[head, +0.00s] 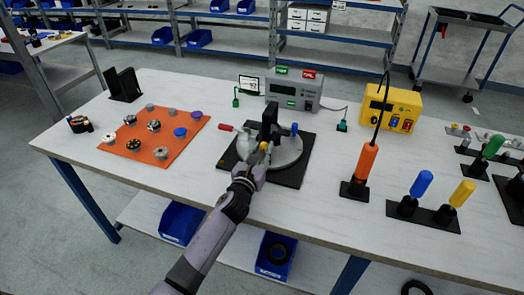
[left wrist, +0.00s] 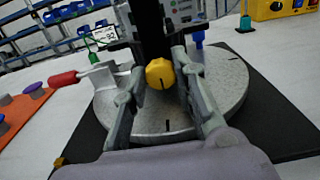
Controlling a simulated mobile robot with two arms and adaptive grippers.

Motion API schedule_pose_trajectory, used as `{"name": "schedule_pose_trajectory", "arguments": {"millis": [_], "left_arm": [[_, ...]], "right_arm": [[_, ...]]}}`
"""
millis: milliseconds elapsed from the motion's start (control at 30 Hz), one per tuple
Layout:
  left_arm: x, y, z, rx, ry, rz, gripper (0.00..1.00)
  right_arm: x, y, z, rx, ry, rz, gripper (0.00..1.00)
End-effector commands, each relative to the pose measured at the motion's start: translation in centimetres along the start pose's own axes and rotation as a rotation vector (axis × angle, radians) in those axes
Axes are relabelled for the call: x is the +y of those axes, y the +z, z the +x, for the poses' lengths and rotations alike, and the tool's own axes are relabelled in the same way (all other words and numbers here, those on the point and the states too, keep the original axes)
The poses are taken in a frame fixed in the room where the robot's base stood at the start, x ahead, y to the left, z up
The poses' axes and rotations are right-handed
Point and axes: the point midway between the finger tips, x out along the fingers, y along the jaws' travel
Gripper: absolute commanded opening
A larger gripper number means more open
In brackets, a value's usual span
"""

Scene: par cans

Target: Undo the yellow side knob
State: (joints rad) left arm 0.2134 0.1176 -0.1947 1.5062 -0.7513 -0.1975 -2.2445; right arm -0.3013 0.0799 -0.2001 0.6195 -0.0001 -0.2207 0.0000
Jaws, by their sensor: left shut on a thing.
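The yellow side knob (left wrist: 160,74) sits on the near side of a black upright post (left wrist: 148,28) on a round grey turntable. In the head view the knob (head: 264,146) is small and partly covered by my gripper. My left gripper (head: 260,160) reaches in from the front. In the left wrist view its two fingers (left wrist: 158,82) stand on either side of the knob, shut on it. A dark mark shows on the knob's face. The round turntable (left wrist: 225,75) rests on a black mat (head: 290,175). My right gripper is not in view.
A red-handled clamp (head: 227,128) and a blue knob (head: 294,128) stand beside the turntable. An orange mat (head: 170,150) with small parts lies left. An orange driver (head: 366,165) in a stand and a yellow box (head: 392,107) are right. A grey meter (head: 294,88) stands behind.

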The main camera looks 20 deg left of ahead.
Motion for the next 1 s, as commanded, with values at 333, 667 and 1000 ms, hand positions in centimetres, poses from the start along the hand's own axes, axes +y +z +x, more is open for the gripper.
{"name": "schedule_pose_trajectory", "arguments": {"millis": [333,667,1000], "left_arm": [[0.01,-0.02,-0.01,0.000,0.000,-0.011,0.00],[0.06,-0.02,-0.01,0.000,0.000,-0.168,0.00],[0.14,-0.05,-0.01,0.000,0.000,-0.421,0.00]], "right_arm": [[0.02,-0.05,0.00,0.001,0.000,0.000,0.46],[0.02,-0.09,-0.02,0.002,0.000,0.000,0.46],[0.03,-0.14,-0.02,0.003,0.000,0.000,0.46]]}}
